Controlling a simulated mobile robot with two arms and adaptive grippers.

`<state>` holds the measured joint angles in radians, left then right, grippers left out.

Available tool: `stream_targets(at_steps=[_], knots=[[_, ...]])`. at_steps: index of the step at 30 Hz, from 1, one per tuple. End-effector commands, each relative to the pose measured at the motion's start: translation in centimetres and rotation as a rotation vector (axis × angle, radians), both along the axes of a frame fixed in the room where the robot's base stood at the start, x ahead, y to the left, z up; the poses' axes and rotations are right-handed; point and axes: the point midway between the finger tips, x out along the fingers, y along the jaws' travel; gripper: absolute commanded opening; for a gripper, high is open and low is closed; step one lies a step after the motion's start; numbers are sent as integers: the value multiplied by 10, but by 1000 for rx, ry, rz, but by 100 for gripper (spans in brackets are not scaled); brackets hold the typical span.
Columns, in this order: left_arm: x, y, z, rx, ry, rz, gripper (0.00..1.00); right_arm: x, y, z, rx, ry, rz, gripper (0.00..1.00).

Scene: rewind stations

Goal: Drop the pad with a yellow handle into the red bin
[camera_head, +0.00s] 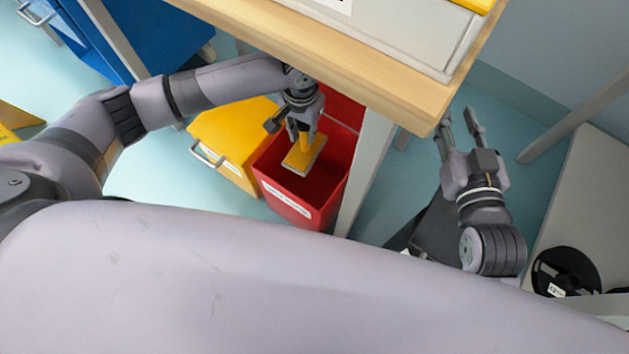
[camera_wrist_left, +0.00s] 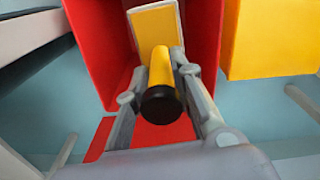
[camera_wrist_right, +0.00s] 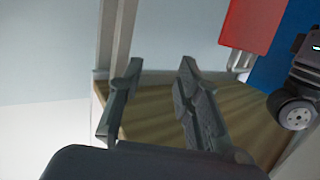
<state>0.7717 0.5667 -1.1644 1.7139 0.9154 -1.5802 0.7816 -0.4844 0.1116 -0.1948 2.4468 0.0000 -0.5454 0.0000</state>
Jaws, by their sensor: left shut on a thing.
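The pad (camera_head: 302,161) has a yellow handle and a flat yellow plate with a pale edge. My left gripper (camera_head: 304,132) is shut on the pad's handle and holds it over the mouth of the red bin (camera_head: 290,205). In the left wrist view the handle (camera_wrist_left: 160,75) stands between the two fingers (camera_wrist_left: 160,100), its dark end toward the camera, with the bin's red walls (camera_wrist_left: 100,40) around the pad. My right gripper (camera_head: 458,128) is open and empty, beside the table's corner. Its spread fingers (camera_wrist_right: 158,95) also show in the right wrist view.
A yellow bin (camera_head: 232,140) stands left of the red bin. The wooden tabletop (camera_head: 330,55) overhangs the red bin's far side, and a pale table leg (camera_head: 367,165) stands at its right. A black spool (camera_head: 566,272) lies on a grey surface at right.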

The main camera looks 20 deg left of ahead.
Motion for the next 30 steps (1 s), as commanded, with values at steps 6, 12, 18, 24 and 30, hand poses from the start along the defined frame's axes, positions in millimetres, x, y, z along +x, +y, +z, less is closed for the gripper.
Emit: stream_targets(at_steps=[6,12,18,24,30], knots=[[0,0,-6,0,0,0,0,6,7,31,44,-172,12,32],[0,0,-9,0,0,0,0,5,10,55,77,-298,19,32],[0,0,-10,0,0,0,0,4,11,68,94,-364,23,32],[0,0,-10,0,0,0,0,3,11,71,98,-378,23,32],[0,0,-10,0,0,0,26,3,11,71,97,-376,23,32]])
